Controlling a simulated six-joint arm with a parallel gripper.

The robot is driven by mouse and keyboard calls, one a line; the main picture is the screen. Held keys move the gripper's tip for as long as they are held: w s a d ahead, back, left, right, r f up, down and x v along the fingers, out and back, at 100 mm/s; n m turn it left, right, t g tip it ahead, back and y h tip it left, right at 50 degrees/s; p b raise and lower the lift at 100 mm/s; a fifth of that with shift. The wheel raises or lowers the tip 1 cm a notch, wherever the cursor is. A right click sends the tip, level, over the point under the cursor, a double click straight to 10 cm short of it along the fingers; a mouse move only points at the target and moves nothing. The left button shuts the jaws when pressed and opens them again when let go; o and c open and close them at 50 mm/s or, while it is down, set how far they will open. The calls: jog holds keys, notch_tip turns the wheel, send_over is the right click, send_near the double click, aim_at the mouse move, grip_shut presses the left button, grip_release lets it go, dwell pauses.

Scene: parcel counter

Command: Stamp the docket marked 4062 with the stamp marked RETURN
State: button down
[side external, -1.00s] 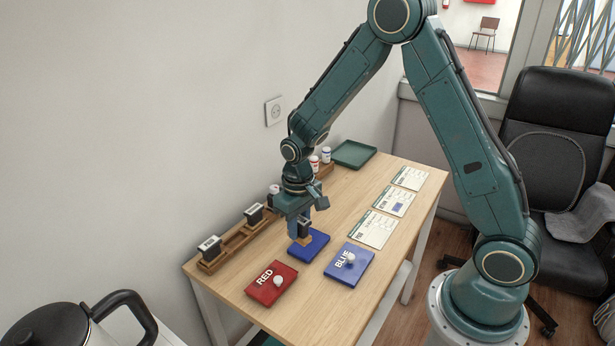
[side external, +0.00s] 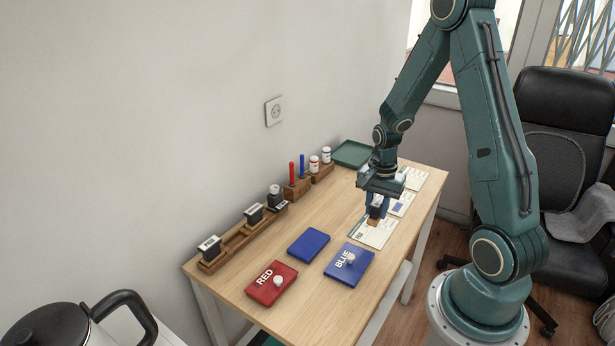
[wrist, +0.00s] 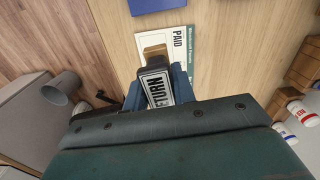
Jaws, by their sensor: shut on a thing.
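My gripper (side external: 377,208) is shut on a dark stamp with a wooden base (side external: 373,222). In the wrist view the stamp's label (wrist: 158,90) shows "TURN", its start hidden, between my gripper's fingers (wrist: 156,94). The stamp is over the nearest docket (side external: 372,236), near its far end; I cannot tell whether it touches. In the wrist view this docket (wrist: 181,42) reads "PAID"; its number is not legible. Behind it lie a middle docket (side external: 401,204) with a blue patch and a far docket (side external: 416,177). An uncovered blue ink pad (side external: 308,244) lies to the left.
A knobbed BLUE slab (side external: 342,272) and a knobbed RED slab (side external: 262,292) lie at the front. A wooden stamp rack (side external: 233,243) runs along the wall, with pens, small bottles (side external: 326,155) and a green tray (side external: 354,153) beyond.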

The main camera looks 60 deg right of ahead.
jog(key=shift+s+d+m, duration=0.35)
jog(key=shift+s+m, duration=0.15)
jog(key=shift+f, duration=0.15)
send_over(376, 237)
jog(key=shift+f, duration=2.6)
jog(key=shift+f, duration=0.35)
jog(key=shift+r, duration=0.1)
jog(key=shift+r, duration=2.95)
